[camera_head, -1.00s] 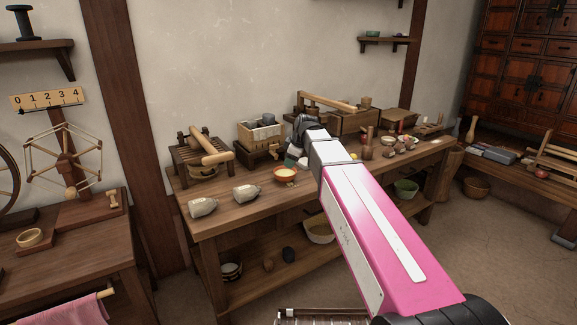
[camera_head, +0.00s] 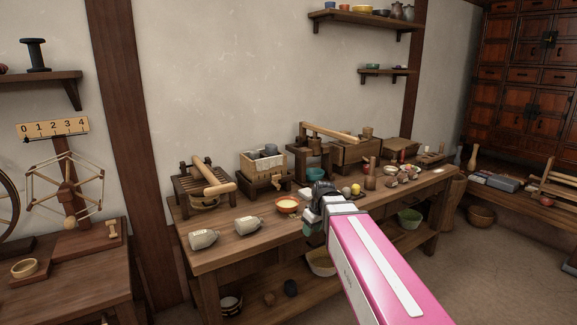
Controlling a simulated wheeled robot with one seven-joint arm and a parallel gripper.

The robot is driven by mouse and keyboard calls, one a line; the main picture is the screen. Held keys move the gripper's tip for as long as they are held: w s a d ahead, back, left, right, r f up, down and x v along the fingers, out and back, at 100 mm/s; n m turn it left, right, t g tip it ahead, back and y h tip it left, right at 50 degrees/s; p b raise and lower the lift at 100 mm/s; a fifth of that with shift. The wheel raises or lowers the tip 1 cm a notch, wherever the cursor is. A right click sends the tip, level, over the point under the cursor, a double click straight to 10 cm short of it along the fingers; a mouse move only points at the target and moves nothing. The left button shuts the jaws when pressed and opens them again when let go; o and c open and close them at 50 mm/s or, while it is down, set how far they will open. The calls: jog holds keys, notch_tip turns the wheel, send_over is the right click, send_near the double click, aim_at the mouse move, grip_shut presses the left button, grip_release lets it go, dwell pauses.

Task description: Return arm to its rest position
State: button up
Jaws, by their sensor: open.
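My pink and white arm (camera_head: 375,265) reaches from the bottom edge up to the front of the long wooden workbench (camera_head: 225,240). At its far end is my dark gripper (camera_head: 322,192), in front of the middle of the bench top. It is small and partly turned away, so its fingertips are hard to make out. I see nothing held in it. The arm hides part of the bench front and lower shelf.
A wooden rack (camera_head: 203,182) and a box (camera_head: 262,163) stand behind. A side table (camera_head: 75,285) is at left. Open floor (camera_head: 490,265) lies at right.

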jog(key=s+d+f+m+g+h, duration=0.1)
jog(key=s+d+f+m+h, duration=0.1)
jog(key=s+d+f+m, duration=0.6)
jog(key=s+d+f, duration=0.5)
jog(key=s+f, duration=0.1)
jog(key=shift+s+f+g, duration=0.2)
jog(key=shift+s+g, duration=0.05)
jog(key=shift+g, duration=0.15)
